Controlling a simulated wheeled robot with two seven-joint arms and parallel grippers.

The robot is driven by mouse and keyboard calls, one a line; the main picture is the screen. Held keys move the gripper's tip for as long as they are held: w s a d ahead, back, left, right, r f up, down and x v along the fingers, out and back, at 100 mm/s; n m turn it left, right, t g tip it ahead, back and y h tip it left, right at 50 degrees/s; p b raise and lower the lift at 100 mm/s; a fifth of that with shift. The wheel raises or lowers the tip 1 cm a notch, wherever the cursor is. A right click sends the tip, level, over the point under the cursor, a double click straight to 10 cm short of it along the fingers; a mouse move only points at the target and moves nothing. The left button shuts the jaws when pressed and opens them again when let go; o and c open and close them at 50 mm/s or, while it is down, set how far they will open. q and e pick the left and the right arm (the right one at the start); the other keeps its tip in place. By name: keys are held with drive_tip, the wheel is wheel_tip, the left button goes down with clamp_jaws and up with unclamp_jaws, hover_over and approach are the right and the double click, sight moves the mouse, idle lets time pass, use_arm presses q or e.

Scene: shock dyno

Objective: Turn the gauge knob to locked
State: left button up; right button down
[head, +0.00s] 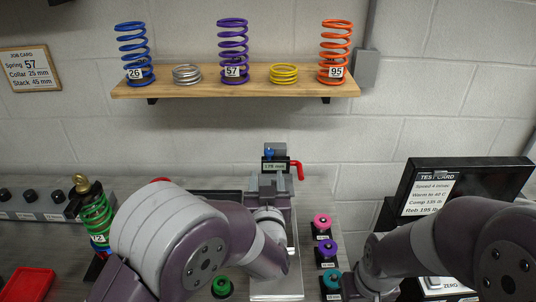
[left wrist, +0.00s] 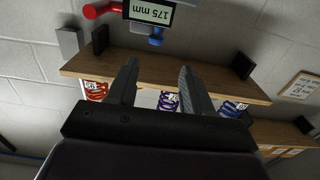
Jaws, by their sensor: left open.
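The gauge (head: 275,165) stands at the middle of the bench's back, its display reading 175 mm. A blue knob (head: 270,153) is on its top and a red lever on its right side (head: 298,170). In the left wrist view, which is upside down, the display (left wrist: 150,12), blue knob (left wrist: 156,36) and red lever (left wrist: 100,10) show at the top. My left gripper (head: 270,182) is in front of the gauge. Its open, empty fingers (left wrist: 159,66) point toward it, with the knob beyond the tips and apparently untouched. My right gripper is not visible; only its arm shows.
A wall shelf (head: 240,88) with several coil springs hangs above the gauge. Spools with pink, purple and teal tops (head: 326,250) stand right of the gauge's base. A monitor (head: 450,190) is at right and a green spring shock (head: 95,215) at left.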

sight(270, 154)
use_arm(q)
drive_tip(key=w, duration=0.2)
drive_tip(key=w+d+p, duration=0.1)
drive_tip(key=w, duration=0.2)
drive_tip(key=shift+w+d+r, duration=0.1)
drive_tip(key=w, duration=0.1)
drive_tip(key=w+p, duration=0.1)
drive_tip(key=w, duration=0.1)
drive_tip(key=shift+a, duration=0.2)
drive_tip(key=shift+w+a, duration=0.2)
drive_tip(key=shift+w, duration=0.25)
drive_tip(key=shift+w+d+f, duration=0.1)
drive_tip(key=shift+d+f, duration=0.1)
drive_tip(key=shift+d, duration=0.05)
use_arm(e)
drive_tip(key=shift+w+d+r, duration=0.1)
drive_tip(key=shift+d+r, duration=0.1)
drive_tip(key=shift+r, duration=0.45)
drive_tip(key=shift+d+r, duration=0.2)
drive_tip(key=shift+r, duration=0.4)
